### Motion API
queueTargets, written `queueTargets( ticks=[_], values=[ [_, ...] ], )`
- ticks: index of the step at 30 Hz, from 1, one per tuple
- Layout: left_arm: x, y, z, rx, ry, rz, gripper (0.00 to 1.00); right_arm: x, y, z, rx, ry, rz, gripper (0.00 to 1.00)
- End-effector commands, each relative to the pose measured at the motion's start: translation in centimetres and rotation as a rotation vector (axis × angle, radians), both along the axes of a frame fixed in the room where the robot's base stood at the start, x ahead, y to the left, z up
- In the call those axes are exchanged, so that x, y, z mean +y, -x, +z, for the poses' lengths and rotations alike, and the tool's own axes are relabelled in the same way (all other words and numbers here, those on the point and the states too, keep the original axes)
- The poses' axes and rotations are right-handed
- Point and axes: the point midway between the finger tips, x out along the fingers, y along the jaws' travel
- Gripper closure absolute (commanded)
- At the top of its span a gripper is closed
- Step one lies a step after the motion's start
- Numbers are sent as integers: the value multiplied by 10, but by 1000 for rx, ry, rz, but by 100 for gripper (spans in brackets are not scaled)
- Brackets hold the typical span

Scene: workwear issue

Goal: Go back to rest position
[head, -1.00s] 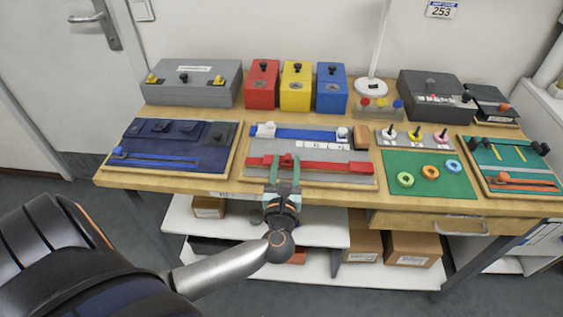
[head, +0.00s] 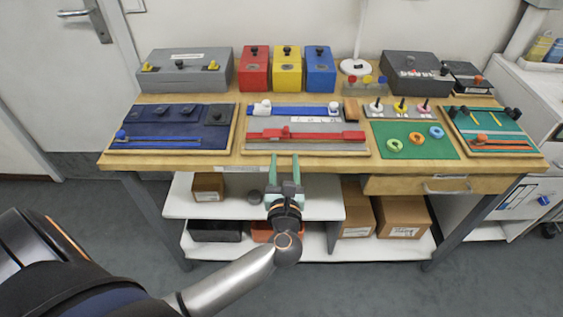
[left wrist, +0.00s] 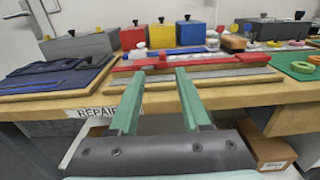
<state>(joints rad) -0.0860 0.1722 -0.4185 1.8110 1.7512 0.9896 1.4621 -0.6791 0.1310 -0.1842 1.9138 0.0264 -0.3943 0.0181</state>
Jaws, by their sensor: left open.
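My left gripper (head: 285,160) is open and empty in front of the table's front edge, just short of the middle board. Its two green fingers also show in the left wrist view (left wrist: 155,72), apart with nothing between them. The middle board (head: 308,149) carries a red slider strip (head: 325,134) and a blue strip (head: 295,112) with white knobs. The gripper does not touch the red strip in the head view. My right gripper is not in view.
The wooden workbench (head: 180,161) holds a navy board (head: 170,127) at left, a green mat (head: 420,147) with rings at right, and red, yellow and blue boxes behind. A lower shelf (head: 330,200) carries cardboard boxes. The grey floor in front is clear.

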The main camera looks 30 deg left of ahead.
Motion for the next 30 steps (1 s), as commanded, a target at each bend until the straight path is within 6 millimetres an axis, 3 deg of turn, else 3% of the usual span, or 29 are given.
queueTargets(
  ticks=[15,19,23,25,30],
  values=[
    [0,0,0,1,-3,-1,52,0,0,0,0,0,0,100],
    [-5,2,5,15,-103,-36,52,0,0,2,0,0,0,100],
    [-25,10,15,68,-427,-142,52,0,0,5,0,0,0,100],
    [-44,17,17,113,-681,-216,52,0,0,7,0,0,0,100],
    [-93,43,-7,248,-1354,-409,52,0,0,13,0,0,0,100]
  ],
)
